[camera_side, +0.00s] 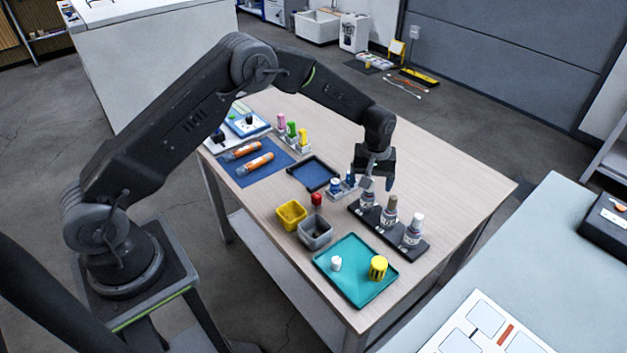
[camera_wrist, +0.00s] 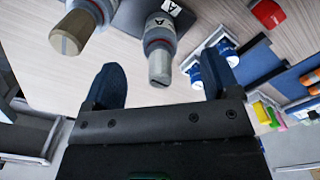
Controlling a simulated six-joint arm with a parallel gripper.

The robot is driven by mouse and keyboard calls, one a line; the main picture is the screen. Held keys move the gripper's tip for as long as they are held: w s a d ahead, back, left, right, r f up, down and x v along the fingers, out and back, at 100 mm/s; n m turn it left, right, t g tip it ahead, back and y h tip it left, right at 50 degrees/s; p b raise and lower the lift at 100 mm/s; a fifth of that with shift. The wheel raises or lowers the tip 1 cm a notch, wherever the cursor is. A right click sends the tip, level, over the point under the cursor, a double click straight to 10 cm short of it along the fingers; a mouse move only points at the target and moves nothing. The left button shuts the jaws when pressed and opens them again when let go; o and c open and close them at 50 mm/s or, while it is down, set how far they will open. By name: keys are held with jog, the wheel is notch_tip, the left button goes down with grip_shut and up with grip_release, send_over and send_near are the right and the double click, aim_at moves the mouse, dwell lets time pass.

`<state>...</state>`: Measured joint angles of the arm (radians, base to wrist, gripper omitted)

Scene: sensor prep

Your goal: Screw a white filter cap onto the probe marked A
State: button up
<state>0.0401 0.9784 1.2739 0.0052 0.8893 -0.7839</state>
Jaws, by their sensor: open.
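A black rack (camera_side: 428,252) holds three upright probes in the side view. The probe marked A (camera_side: 367,198) stands at its left end with a grey top. In the wrist view, the letter A shows on the rack beside this probe (camera_wrist: 160,45), and its grey end points toward me. My gripper (camera_side: 374,177) is open just above and around the top of probe A; in the wrist view the grey end lies between the spread fingers (camera_wrist: 162,80), with gaps either side. A small white cap (camera_side: 336,264) stands on the teal tray (camera_side: 350,292), away from my gripper.
A brown-topped probe (camera_side: 389,215) and a white-topped probe (camera_side: 412,234) stand close beside probe A. A yellow cap (camera_side: 378,268) shares the tray. Blue-capped bottles (camera_side: 335,186), a yellow bin (camera_side: 291,215) and a grey bin (camera_side: 315,234) stand nearby. The table's right corner is clear.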

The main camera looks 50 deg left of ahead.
jog(key=shift+r, duration=0.75)
jog(key=shift+r, duration=2.85)
jog(key=s+a+r+m+t, duration=0.1)
jog(key=s+r+m+t, duration=0.25)
jog(key=s+r, duration=1.35)
jog(key=s+r+m+t, duration=0.1)
jog(key=s+m, duration=0.1)
jog(key=s, duration=0.6)
jog(key=s+a+r+m+t, duration=0.1)
jog(key=s+m, duration=0.2)
jog(key=s, duration=0.6)
jog(key=shift+r, duration=0.35)
